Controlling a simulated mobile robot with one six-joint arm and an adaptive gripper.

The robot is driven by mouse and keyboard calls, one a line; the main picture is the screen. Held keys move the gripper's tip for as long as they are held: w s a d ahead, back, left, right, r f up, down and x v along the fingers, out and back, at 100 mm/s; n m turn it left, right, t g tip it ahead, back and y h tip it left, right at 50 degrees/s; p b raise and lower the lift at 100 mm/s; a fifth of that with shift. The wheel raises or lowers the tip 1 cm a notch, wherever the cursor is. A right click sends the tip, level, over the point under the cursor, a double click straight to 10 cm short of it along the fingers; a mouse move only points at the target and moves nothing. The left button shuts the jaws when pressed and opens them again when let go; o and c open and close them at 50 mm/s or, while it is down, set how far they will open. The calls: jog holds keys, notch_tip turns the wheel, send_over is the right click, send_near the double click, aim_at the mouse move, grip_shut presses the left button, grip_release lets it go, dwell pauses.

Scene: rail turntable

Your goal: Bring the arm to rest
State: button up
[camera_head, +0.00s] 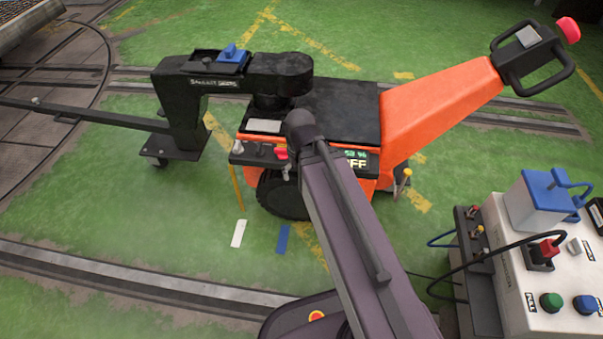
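My arm (350,225) reaches up from the bottom edge as a purple-grey link. It ends in a dark rounded joint (301,123) in front of the orange machine (425,105). I cannot make out my gripper or its fingers in this view, so its state does not show. The arm covers part of the machine's small control panel (257,152) and the left part of its green-lit display (357,160), where "FF" is readable. A small red part (281,153) shows beside the joint.
A black drive unit (185,105) with a blue-handled part (231,54) adjoins the machine on the left. A control box (520,275) with buttons and cables stands close at right. Rails (130,283) cross the green floor. White (238,233) and blue (283,239) floor marks lie left of my arm.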

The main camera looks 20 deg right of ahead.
jog(key=shift+r, duration=0.1)
notch_tip(320, 180, up, 38)
jog(key=p, duration=3.8)
jog(key=shift+w, duration=0.1)
jog(key=c, duration=0.6)
jog(key=shift+a, duration=0.1)
